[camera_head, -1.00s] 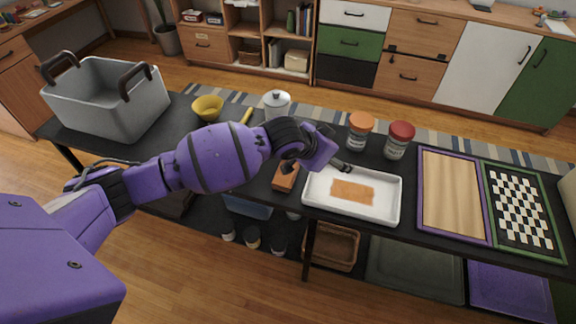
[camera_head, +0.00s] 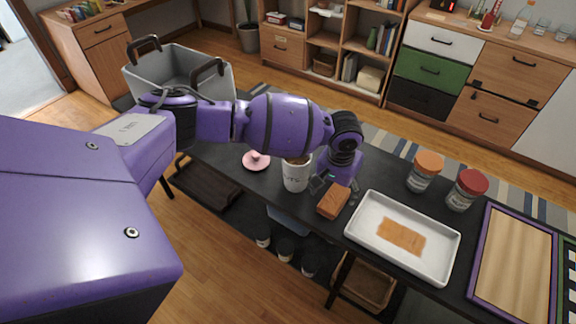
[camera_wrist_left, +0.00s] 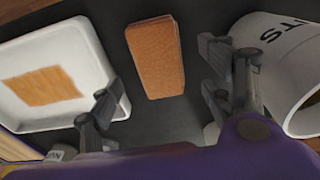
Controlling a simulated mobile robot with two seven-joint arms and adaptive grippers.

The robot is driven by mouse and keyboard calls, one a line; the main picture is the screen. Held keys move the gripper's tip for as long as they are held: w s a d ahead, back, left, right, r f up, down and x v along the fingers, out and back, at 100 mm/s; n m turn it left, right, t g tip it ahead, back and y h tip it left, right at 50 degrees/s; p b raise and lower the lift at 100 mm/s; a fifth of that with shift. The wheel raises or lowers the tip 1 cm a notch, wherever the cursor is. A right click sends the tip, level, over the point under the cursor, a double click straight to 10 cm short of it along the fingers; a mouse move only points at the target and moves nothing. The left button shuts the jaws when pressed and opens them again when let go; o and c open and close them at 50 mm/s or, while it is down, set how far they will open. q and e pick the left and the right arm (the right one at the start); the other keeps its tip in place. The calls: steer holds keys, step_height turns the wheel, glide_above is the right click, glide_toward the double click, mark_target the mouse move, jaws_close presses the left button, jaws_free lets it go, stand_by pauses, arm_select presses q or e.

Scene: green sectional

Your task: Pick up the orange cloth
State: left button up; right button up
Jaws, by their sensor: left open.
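A folded orange-brown piece with a cloth-like look (camera_head: 333,202) lies on the black table, just left of a white tray (camera_head: 357,236). It also shows in the left wrist view (camera_wrist_left: 155,58). A flat, thin orange piece (camera_head: 401,236) lies inside the tray, also in the left wrist view (camera_wrist_left: 42,89). I cannot tell for sure which is the cloth. My left gripper (camera_head: 337,187) is open and empty, pointing down just over the folded piece. In the left wrist view its fingers (camera_wrist_left: 165,85) stand to either side, nearer than the piece, apart from it. My right gripper is not in view.
A white lettered mug (camera_head: 296,175) stands close beside the left gripper. A pink lidlike thing (camera_head: 256,160) is left of it. Jars with orange (camera_head: 425,170) and red (camera_head: 467,190) lids stand behind the tray.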

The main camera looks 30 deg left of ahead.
mark_target(334, 201)
arm_select(q)
steer(key=shift+w+d+f, duration=0.1)
steer(key=shift+w+f, duration=0.05)
steer(key=shift+f, duration=1.3)
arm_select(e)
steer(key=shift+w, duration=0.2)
arm_select(q)
steer(key=shift+c, duration=0.5)
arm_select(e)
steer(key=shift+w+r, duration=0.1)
arm_select(q)
steer(key=shift+c, duration=1.4)
steer(key=c, duration=0.8)
steer(key=shift+o, duration=0.2)
steer(key=shift+r, duration=0.1)
